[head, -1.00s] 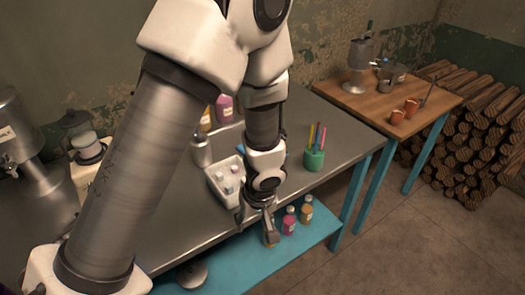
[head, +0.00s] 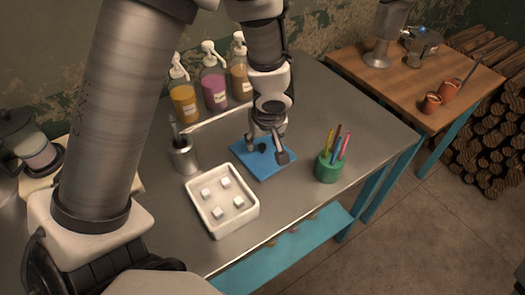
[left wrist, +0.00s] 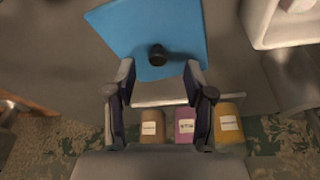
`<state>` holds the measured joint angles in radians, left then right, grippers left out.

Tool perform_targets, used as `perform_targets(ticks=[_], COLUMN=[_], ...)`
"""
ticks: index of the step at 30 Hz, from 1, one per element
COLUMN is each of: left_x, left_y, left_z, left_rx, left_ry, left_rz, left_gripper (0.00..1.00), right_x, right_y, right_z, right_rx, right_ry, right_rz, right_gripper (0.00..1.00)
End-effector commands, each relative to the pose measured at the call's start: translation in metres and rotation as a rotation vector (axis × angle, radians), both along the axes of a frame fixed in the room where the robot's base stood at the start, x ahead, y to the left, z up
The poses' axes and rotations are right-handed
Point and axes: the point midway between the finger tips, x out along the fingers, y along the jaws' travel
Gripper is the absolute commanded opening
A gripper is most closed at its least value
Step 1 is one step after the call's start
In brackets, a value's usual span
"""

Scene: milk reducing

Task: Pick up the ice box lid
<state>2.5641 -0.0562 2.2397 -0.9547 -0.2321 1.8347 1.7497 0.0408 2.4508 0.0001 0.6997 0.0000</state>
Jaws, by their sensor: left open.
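The ice box lid (head: 274,170) is a flat blue square with a small black knob, lying on the grey counter. My left gripper (head: 267,150) is open and points down over the lid. In the left wrist view the lid (left wrist: 150,28) lies ahead of the open left gripper (left wrist: 160,72), and the black knob (left wrist: 157,55) shows between the finger lines, just beyond the fingertips. I cannot tell the exact height gap. The white ice box (head: 227,224) stands uncovered to the left of the lid, with several ice cubes inside. My right gripper is not in view.
A green cup (head: 329,168) with straws stands right of the lid. A metal cup (head: 184,158) stands on the left. Pump bottles (head: 214,88) stand behind in a row. A wooden table (head: 400,85) is at the back right.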

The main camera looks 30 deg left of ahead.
Motion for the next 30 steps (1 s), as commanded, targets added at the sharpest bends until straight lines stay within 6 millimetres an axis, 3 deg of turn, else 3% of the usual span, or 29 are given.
perform_targets(ticks=[1,4,12,13,17,27,30], left_x=[0.003,0.006,0.008,0.008,0.008,0.008,0.008], left_y=[0.002,0.006,0.007,0.007,0.007,0.007,0.007], left_z=[-0.014,-0.03,-0.033,-0.033,-0.033,-0.033,-0.024], left_rx=[-0.002,-0.002,0.0,0.0,0.0,-0.001,0.0], left_ry=[0.004,0.003,0.001,0.001,0.001,0.002,0.001], left_rz=[0.001,0.0,0.0,0.0,0.0,0.0,0.001], left_gripper=[0.53,0.53,0.53,0.46,0.0,0.0,0.0], right_x=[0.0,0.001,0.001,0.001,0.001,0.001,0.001], right_y=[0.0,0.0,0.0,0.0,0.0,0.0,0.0], right_z=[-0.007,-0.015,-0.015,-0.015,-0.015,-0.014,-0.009], right_rx=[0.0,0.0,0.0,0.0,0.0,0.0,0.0], right_ry=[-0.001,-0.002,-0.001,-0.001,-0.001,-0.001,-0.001], right_rz=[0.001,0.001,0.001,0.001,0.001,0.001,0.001], right_gripper=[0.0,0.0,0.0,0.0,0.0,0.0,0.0])
